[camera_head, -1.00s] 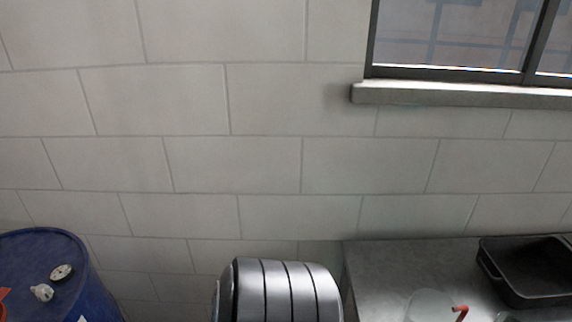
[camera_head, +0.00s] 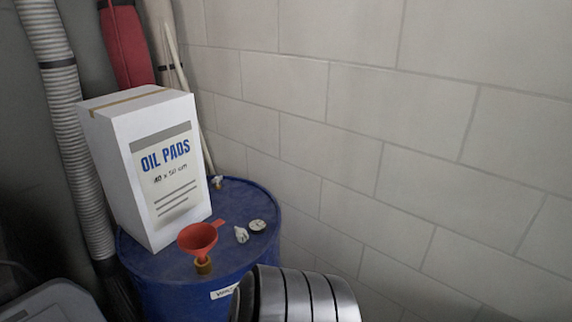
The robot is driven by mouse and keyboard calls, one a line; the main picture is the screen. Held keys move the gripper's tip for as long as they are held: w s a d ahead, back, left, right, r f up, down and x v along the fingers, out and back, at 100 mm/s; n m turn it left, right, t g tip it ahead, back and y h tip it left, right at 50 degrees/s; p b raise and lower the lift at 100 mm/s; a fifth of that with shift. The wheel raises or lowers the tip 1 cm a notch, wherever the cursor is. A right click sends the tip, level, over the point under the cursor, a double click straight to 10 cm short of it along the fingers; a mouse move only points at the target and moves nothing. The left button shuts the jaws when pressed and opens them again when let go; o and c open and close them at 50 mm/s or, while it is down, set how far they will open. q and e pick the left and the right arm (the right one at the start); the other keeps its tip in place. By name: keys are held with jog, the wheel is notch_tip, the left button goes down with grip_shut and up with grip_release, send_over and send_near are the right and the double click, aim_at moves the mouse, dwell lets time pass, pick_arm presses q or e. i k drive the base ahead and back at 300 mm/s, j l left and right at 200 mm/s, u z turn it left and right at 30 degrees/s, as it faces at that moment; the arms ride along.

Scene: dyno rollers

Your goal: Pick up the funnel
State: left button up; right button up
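The funnel (camera_head: 197,238) is red-orange with a round bowl and a small side tab. It stands upright on the blue drum (camera_head: 172,279), its lower end at a brownish-yellow fitting (camera_head: 203,266) near the drum's front edge. Whether the spout goes inside the fitting cannot be told. Neither of my grippers shows in the head view. A rounded grey ribbed part at the bottom centre is in front of the drum's right side and hides some of it.
A white "OIL PADS" box (camera_head: 165,175) stands on the drum just behind and left of the funnel. A small white piece (camera_head: 241,235) and a round cap (camera_head: 257,225) lie to its right. A grey ribbed hose (camera_head: 70,130) hangs at left. A block wall (camera_head: 420,140) fills the right.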

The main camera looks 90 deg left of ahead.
aim_at(193, 237)
jog(key=u, duration=2.9)
